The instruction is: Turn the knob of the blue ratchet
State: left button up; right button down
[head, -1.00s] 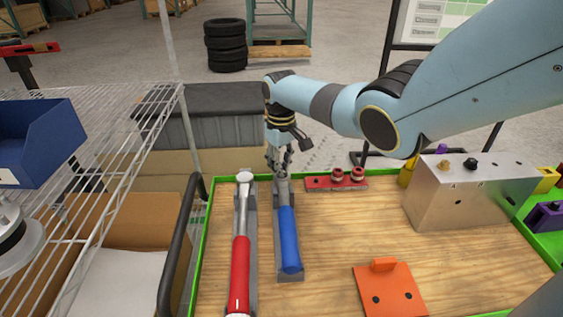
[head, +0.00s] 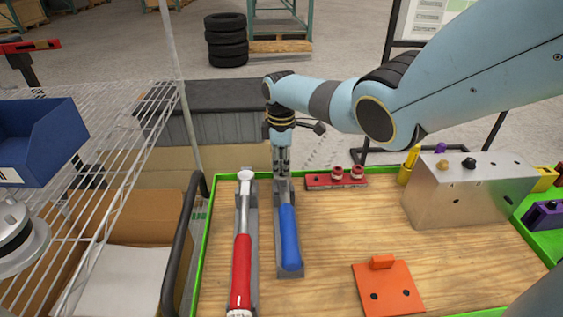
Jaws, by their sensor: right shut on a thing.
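The blue ratchet (head: 289,237) lies in a grey holder on the wooden table top, its blue handle toward me and its head at the far end. My right gripper (head: 282,180) points down over that far end and is shut on the knob at the ratchet's head. The fingers hide most of the knob and the head. My left gripper is not in view.
A red-handled tool (head: 241,270) lies in a holder just left of the ratchet. A red block with knobs (head: 336,180) sits to the right of my gripper. A metal box (head: 470,195) and an orange plate (head: 388,290) are further right. A wire shelf (head: 110,160) stands left.

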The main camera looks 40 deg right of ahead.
aim_at(281, 168)
jog(key=shift+n, duration=0.5)
jog(key=c, duration=1.4)
grip_release()
notch_tip(281, 168, up, 12)
